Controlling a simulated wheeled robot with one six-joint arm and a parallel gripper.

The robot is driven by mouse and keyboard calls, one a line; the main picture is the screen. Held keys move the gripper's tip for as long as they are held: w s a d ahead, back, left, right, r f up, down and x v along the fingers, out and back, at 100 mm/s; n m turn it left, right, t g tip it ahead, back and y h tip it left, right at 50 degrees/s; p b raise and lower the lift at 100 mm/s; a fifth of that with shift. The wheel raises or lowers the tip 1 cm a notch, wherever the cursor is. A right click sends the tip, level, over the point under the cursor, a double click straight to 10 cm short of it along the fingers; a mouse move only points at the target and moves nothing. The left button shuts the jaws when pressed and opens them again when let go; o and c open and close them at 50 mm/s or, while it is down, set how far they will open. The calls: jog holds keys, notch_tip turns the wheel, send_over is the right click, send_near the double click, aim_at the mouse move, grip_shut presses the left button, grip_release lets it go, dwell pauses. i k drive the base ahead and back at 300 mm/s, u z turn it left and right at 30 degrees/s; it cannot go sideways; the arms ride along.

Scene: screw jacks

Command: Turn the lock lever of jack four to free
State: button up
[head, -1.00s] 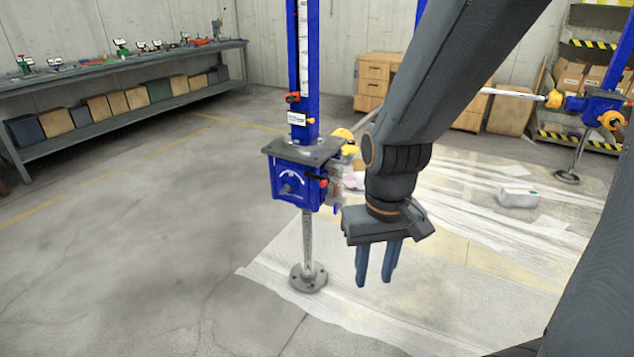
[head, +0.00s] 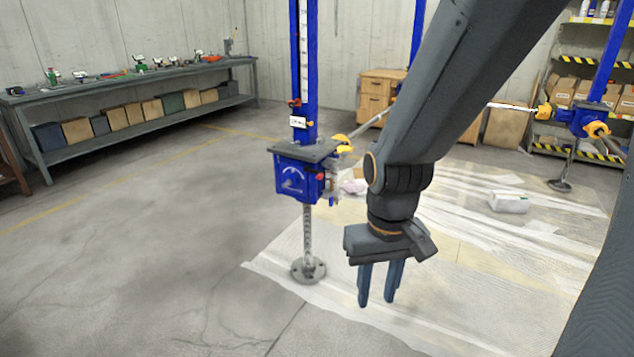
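The nearest screw jack (head: 306,72) is a blue upright column with a blue gear housing (head: 290,181) under a dark plate. A threaded rod goes down from it to a round foot (head: 308,270) on the floor. A white dial arc shows on the housing face. A small red-tipped part (head: 320,177) sits at its right side; I cannot tell whether it is the lock lever. The jack's label is too small to read. My gripper (head: 378,298) points down to the right of the jack, apart from it. Its blue fingers are apart with nothing between them.
A workbench (head: 130,80) lines the left wall. Floor left of the jack is clear.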

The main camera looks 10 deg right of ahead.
aim_at(320, 173)
jog(key=u, duration=0.15)
jog(key=i, duration=1.15)
jog(key=z, duration=0.3)
